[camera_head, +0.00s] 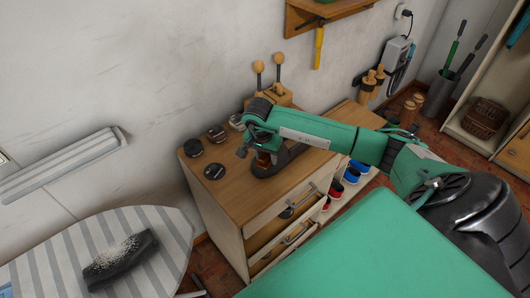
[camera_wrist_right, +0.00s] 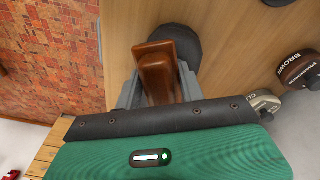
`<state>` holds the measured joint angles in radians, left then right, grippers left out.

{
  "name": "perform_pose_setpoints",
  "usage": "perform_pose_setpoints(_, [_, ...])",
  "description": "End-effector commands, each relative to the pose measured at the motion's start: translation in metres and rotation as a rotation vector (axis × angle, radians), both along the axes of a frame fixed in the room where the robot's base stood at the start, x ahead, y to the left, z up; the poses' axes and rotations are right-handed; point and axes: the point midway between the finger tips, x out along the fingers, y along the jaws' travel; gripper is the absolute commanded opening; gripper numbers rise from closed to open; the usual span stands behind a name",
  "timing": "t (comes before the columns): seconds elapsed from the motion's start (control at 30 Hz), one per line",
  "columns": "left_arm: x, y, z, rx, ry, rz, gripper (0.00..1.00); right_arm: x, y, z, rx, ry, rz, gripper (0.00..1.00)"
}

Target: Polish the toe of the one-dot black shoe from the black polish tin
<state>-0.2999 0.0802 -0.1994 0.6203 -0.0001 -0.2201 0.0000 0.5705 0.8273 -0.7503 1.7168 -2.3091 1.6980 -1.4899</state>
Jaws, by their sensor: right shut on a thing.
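My right gripper (camera_head: 254,150) is over the top of the wooden cabinet, its jaws shut on a brown wooden handle (camera_wrist_right: 158,72). Below the handle is a dark round shape (camera_wrist_right: 182,42); I cannot tell whether it is a brush head or part of the shoe. A dark shoe (camera_head: 289,155) lies on the cabinet under my right forearm, partly hidden; no dot mark is readable. Several dark polish tins (camera_head: 193,148) stand left of the gripper. In the wrist view one tin (camera_wrist_right: 300,69) reads BROWN; I cannot pick out the black one. My left gripper is out of view.
The cabinet (camera_head: 232,195) has drawers partly open at its front. A wooden holder (camera_head: 270,98) with two round-knobbed sticks stands at its back. A striped ironing board (camera_head: 70,245) at lower left bears a dark, white-speckled object (camera_head: 120,262). Colored shoes (camera_head: 351,174) sit on a low rack.

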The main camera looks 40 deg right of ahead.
Motion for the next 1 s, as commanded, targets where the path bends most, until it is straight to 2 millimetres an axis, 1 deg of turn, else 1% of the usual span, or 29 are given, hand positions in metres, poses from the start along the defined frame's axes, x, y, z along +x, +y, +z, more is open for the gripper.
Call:
perform_pose_setpoints(0.3, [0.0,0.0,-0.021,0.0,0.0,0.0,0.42,0.026,0.002,-0.004,0.0,-0.003,-0.003,0.21])
perform_pose_setpoints(0.47, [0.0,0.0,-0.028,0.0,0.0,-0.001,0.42,0.037,0.003,-0.004,0.0,-0.001,-0.001,0.21])
perform_pose_setpoints(0.87, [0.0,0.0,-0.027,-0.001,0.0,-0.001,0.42,0.039,0.003,-0.002,-0.001,0.0,-0.001,0.21])
perform_pose_setpoints(1.0, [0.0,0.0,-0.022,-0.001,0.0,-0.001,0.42,0.039,0.004,0.007,-0.002,-0.001,-0.002,0.21])
